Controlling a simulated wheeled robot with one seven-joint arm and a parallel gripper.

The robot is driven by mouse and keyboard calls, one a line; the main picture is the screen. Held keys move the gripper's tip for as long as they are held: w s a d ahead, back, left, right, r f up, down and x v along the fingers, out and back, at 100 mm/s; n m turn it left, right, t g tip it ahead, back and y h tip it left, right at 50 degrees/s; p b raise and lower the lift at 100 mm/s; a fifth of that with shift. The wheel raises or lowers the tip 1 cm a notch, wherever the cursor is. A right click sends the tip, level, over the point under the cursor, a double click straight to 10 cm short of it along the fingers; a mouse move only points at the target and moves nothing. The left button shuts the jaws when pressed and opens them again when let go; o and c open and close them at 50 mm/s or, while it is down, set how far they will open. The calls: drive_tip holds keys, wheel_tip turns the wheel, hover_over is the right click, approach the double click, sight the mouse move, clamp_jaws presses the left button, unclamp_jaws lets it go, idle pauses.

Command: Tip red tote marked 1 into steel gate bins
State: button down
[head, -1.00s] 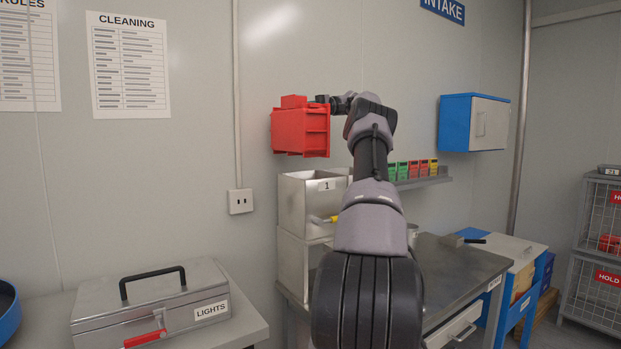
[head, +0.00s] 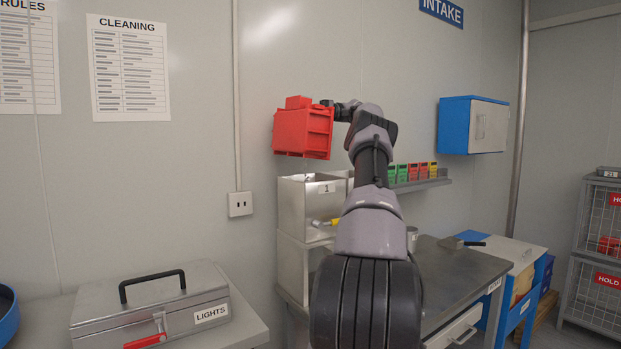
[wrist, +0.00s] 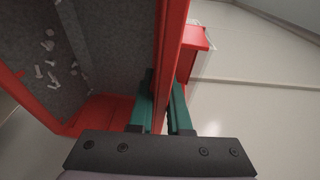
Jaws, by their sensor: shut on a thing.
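The red tote (head: 302,132) is held in the air above the steel bin marked 1 (head: 305,208), tilted slightly in the head view. My gripper (wrist: 163,100) is shut on the tote's red wall (wrist: 172,50), with one green finger on each side of it. In the wrist view the tote's grey inside (wrist: 35,50) shows several small pale parts (wrist: 48,68) lying in it. The number on the tote is not visible. The inside of the steel bin is hidden from the head view.
The steel bin stands at the left end of a metal bench (head: 455,262). A shelf with small green, red and yellow bins (head: 412,172) is behind my arm. A grey toolbox marked LIGHTS (head: 150,305) is at the lower left. A blue cabinet (head: 475,125) hangs at right.

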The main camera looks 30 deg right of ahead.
drive_tip(key=shift+d+r+y+b, duration=0.15)
drive_tip(key=shift+d+y+b, duration=0.35)
drive_tip(key=shift+b, duration=0.4)
drive_tip(key=shift+d, duration=0.1)
drive_tip(key=shift+a+h, duration=0.3)
drive_tip(key=shift+a, duration=0.15)
drive_tip(key=shift+d, duration=0.1)
drive_tip(key=shift+d+b, duration=0.4)
drive_tip(key=shift+b, duration=0.05)
drive_tip(key=shift+a, duration=0.3)
drive_tip(key=shift+d, duration=0.1)
drive_tip(key=shift+w+d+m+y+b, duration=0.1)
drive_tip(key=shift+d+m+y+b, duration=0.2)
drive_tip(key=shift+d+y+b, duration=0.55)
